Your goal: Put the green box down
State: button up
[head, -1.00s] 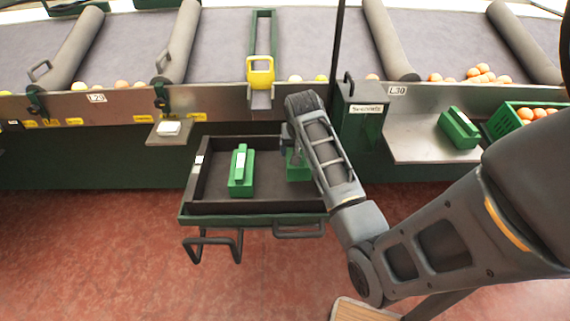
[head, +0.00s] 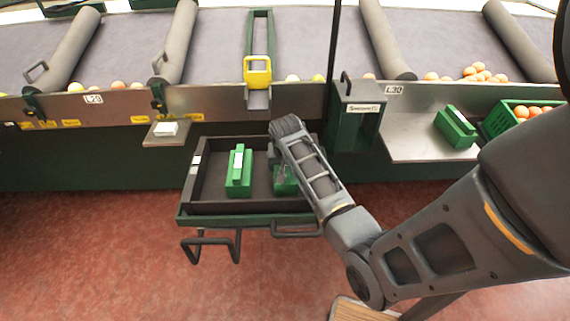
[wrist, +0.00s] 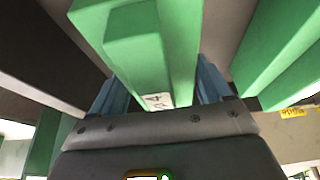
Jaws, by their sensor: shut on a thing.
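My gripper (wrist: 157,88) is shut on a green box (wrist: 150,45) with a small numbered label; its blue fingers stand on either side of the box. In the head view the held green box (head: 284,181) shows partly behind my arm, over the right half of the dark tray (head: 215,208). I cannot tell whether it touches the tray floor. Another green box (head: 240,172) with a pale label sits in the left half of the tray, apart from the held one. A green box (wrist: 275,50) also shows at the right of the wrist view.
The tray has dark raised walls and a green front rim. On a metal shelf (head: 408,147) at right are another green box (head: 456,127) and a green crate (head: 497,120) of oranges.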

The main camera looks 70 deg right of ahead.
jog(key=o, duration=1.3)
jog(key=p+v, duration=0.1)
jog(key=v, duration=1.1)
jog(key=shift+s, duration=0.1)
jog(key=s+a+f+n+t, duration=0.2)
jog(key=a+f+n+t, duration=0.1)
jog(key=a, duration=0.8)
jog(key=s+a+f+n+t, duration=0.2)
jog(key=a+n+t, duration=0.1)
jog(key=a, duration=0.9)
jog(key=s+a+r+n+t+y, duration=0.2)
jog(key=s+a+r+n+t, duration=0.1)
jog(key=s+a+r, duration=0.3)
jog(key=s+a+r+n+t+y, duration=0.2)
jog(key=s+a+r+n+t, duration=0.2)
jog(key=s+r, duration=0.6)
jog(key=shift+s+a+r+n, duration=0.3)
jog(key=shift+a+r, duration=0.4)
jog(key=shift+a, duration=0.5)
